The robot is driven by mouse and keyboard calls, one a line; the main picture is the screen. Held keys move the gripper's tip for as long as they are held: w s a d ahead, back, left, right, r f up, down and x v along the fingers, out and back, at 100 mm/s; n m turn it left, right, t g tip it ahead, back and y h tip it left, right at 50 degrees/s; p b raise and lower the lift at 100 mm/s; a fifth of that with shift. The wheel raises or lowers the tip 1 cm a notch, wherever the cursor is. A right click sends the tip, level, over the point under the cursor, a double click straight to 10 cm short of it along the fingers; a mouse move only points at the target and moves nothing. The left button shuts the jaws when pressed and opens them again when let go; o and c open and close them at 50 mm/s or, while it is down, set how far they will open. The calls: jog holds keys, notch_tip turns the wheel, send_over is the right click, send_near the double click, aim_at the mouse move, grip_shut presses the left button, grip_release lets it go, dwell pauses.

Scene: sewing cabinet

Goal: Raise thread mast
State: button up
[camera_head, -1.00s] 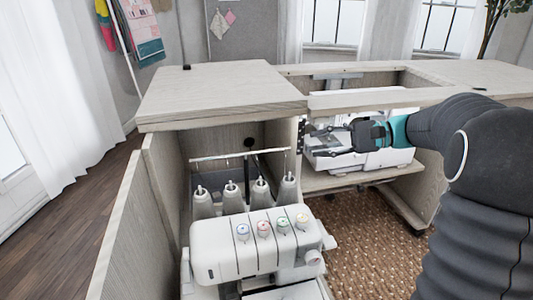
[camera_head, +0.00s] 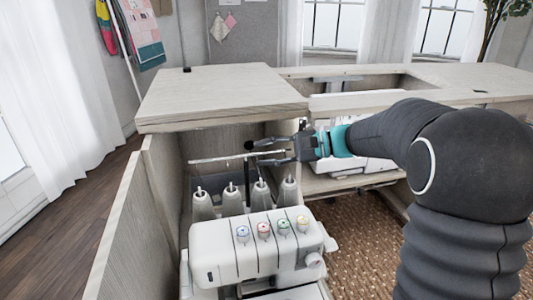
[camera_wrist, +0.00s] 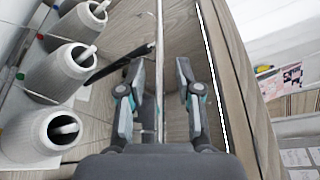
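The thread mast has a thin pale horizontal bar (camera_head: 215,158) on a black post (camera_head: 247,178), standing low behind the spool cones of the white serger (camera_head: 232,255). My gripper (camera_head: 260,152) is at the bar's right end, above the cones. In the wrist view my gripper (camera_wrist: 159,70) is open, with gaps between its fingers and the bar (camera_wrist: 158,30), which runs lengthwise between them. The dark post (camera_wrist: 122,62) slants beside the left finger. I cannot tell from these views how deep the bar sits between the fingers.
Several grey cones (camera_head: 232,200) stand close below the bar; they also fill the left of the wrist view (camera_wrist: 62,72). The cabinet top (camera_head: 222,92) overhangs just above my gripper. A second white machine (camera_head: 345,160) sits on a shelf behind my arm.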

jog(key=shift+a, duration=0.1)
grip_shut()
jog(key=shift+r, duration=0.1)
